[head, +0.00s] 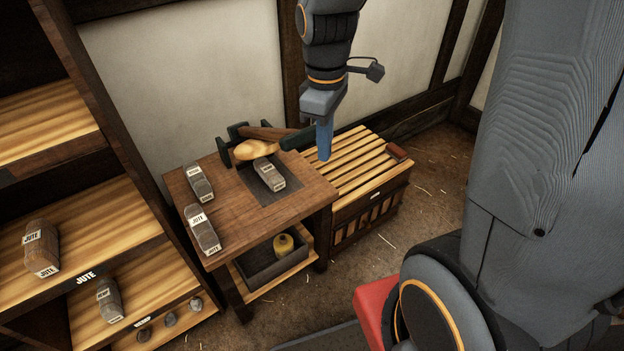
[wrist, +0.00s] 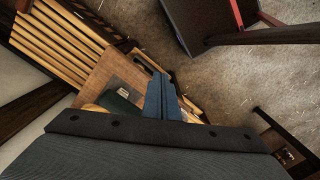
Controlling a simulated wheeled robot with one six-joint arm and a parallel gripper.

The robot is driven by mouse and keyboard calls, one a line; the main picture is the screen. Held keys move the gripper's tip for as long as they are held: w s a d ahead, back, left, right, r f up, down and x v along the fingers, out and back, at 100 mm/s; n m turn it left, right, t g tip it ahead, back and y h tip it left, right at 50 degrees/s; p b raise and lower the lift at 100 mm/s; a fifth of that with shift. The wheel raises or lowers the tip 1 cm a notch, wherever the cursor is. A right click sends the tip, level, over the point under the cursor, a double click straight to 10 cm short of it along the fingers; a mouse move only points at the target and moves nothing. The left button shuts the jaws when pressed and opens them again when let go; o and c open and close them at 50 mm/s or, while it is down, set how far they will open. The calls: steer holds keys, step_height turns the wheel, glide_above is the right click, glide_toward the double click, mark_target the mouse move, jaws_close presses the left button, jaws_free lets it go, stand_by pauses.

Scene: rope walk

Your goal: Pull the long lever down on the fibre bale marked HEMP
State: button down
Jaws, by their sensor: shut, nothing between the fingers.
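A lever press stands at the back of the small wooden table (head: 290,205). Its long lever (head: 298,139) runs from dark green brackets (head: 238,131) to the right, with a dark green end. A tan rounded piece (head: 254,150) sits under the lever. A grey bale (head: 269,174) lies on a dark plate below it; its label is too small to read. My gripper (head: 325,158) is shut and empty, pointing down at the lever's right end; I cannot tell if they touch. My blue fingers (wrist: 164,98) also show in the wrist view.
Two more grey bales lie on the table, the front one (head: 202,229) marked JUTE. A slatted chest (head: 375,160) stands to the right under my gripper. A shelf unit (head: 130,255) with bales is at left. A tray (head: 270,265) holds a yellow object. Floor is open at right.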

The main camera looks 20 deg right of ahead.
steer(key=w+n, duration=0.1)
steer(key=n, duration=0.1)
steer(key=w+n, duration=0.2)
steer(key=n, duration=0.1)
steer(key=w+n+g, duration=0.1)
steer(key=n, duration=0.1)
steer(key=shift+w+a+r+n+b, duration=0.1)
steer(key=shift+w+a+n+b, duration=0.2)
steer(key=shift+a+n+b, duration=0.1)
steer(key=w+n, duration=0.1)
steer(key=n, duration=0.2)
steer(key=shift+w+a+r+n+g, duration=0.1)
steer(key=shift+w+a+n+g, duration=0.05)
steer(key=shift+w+n+g, duration=0.25)
step_height(320, 180, down, 14)
steer(key=s+p, duration=0.2)
steer(key=shift+s+d+r+p, duration=0.15)
steer(key=shift+d+r+p, duration=0.05)
steer(key=shift+d+p, duration=0.2)
steer(key=shift+w+a+r, duration=0.1)
steer(key=shift+w+r, duration=0.05)
steer(key=shift+w, duration=0.05)
